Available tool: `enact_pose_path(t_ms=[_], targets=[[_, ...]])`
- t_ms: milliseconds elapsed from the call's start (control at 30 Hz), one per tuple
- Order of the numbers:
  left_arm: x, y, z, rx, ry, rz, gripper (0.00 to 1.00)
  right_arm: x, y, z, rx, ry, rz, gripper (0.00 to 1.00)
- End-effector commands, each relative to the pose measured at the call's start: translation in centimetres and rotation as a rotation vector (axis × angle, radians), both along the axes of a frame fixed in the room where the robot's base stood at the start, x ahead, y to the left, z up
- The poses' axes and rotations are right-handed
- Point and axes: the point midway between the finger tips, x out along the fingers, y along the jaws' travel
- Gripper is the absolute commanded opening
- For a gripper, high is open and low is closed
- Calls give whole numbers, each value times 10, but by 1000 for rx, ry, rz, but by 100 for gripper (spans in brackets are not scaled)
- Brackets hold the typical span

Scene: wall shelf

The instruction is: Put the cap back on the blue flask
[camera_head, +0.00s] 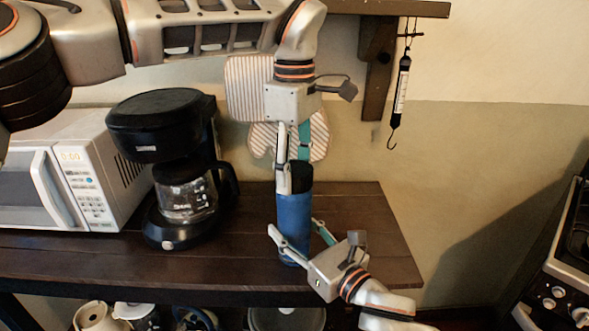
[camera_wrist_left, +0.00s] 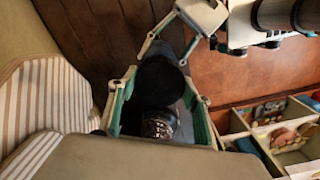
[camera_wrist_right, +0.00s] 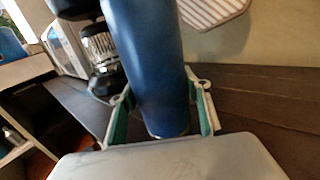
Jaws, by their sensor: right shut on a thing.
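The blue flask (camera_head: 294,214) stands upright near the front of the dark wooden table. The black cap (camera_head: 301,173) sits at the flask's top; whether it is fully seated cannot be told. My left gripper (camera_head: 293,172) comes down from above with its fingers apart on either side of the cap. In the left wrist view the cap (camera_wrist_left: 160,78) lies between the open fingers, with a gap visible. My right gripper (camera_head: 295,230) is shut on the lower part of the flask. The right wrist view shows the flask (camera_wrist_right: 146,62) between its fingers.
A black coffee maker (camera_head: 165,125) with a glass carafe stands left of the flask, beside a white microwave (camera_head: 85,170). Striped mitts (camera_head: 247,90) and a hanging scale (camera_head: 402,90) are on the wall behind. The table's right end (camera_head: 375,235) is clear.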

Motion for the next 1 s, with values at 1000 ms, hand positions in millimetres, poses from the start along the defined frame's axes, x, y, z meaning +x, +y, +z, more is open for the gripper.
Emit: enact_pose_path(t_ms=[1000], targets=[[0, 0, 45, 0, 0, 4, 65, 0, 0, 0, 0, 0, 0, 0]])
